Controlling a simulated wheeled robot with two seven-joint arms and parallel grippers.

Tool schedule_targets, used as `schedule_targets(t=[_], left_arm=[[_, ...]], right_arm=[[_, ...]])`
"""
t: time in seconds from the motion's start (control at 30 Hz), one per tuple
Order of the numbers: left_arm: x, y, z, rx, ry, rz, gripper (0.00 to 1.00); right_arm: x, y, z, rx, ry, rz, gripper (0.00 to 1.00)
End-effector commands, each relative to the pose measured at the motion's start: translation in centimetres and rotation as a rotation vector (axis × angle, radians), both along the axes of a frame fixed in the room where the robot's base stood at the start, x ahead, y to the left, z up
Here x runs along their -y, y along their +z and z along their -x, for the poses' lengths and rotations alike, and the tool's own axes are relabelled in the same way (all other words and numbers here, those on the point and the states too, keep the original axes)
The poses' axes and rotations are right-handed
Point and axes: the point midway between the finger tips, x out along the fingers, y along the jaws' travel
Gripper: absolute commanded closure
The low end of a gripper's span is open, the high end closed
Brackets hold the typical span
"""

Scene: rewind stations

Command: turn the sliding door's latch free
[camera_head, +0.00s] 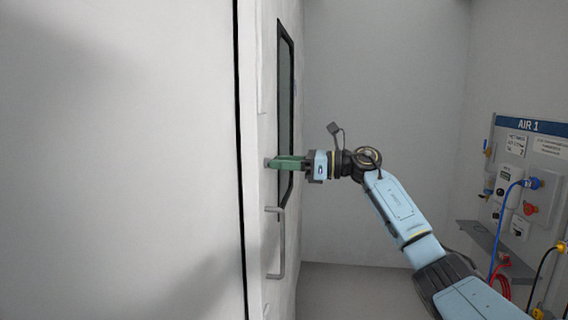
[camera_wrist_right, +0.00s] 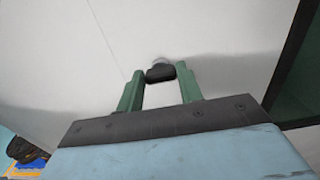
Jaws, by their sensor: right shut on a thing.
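The sliding door (camera_head: 262,110) is pale and seen nearly edge-on in the head view, with a tall dark window and a metal bar handle (camera_head: 281,245) below the gripper. My right gripper (camera_head: 272,163) reaches the door from the right, its green fingers at the door face. In the wrist view the green fingers (camera_wrist_right: 160,84) are shut on a small dark latch (camera_wrist_right: 160,73) on the pale door surface. In the head view the fingers mostly hide the latch. My left gripper is not in view.
A station panel marked AIR 1 (camera_head: 528,126) with valves and coloured hoses stands at the right, above a grey shelf. A large pale wall panel (camera_head: 115,150) fills the left. The floor (camera_head: 350,285) behind my arm is clear.

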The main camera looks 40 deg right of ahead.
Motion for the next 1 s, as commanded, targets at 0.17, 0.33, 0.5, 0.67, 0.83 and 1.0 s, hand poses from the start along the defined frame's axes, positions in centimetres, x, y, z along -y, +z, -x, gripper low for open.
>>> schedule_targets(t=[0.17, 0.33, 0.5, 0.67, 0.83, 1.0], left_arm=[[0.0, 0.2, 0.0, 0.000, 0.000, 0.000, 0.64], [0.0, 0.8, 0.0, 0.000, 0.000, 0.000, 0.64], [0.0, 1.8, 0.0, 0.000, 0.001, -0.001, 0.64], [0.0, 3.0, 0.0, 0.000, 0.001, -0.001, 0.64], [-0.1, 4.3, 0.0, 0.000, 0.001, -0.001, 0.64], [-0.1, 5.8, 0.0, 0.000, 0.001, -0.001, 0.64]], right_arm=[[0.0, 0.0, 0.0, -0.016, 0.000, -0.020, 0.86], [0.0, 0.1, 0.0, -0.060, -0.001, -0.072, 0.86], [0.1, 0.2, 0.0, -0.138, -0.002, -0.168, 0.86], [0.2, 0.2, -0.1, -0.230, -0.002, -0.283, 0.86], [0.2, 0.2, -0.1, -0.332, -0.002, -0.412, 0.86], [0.2, 0.3, -0.1, -0.432, -0.002, -0.538, 0.86]])
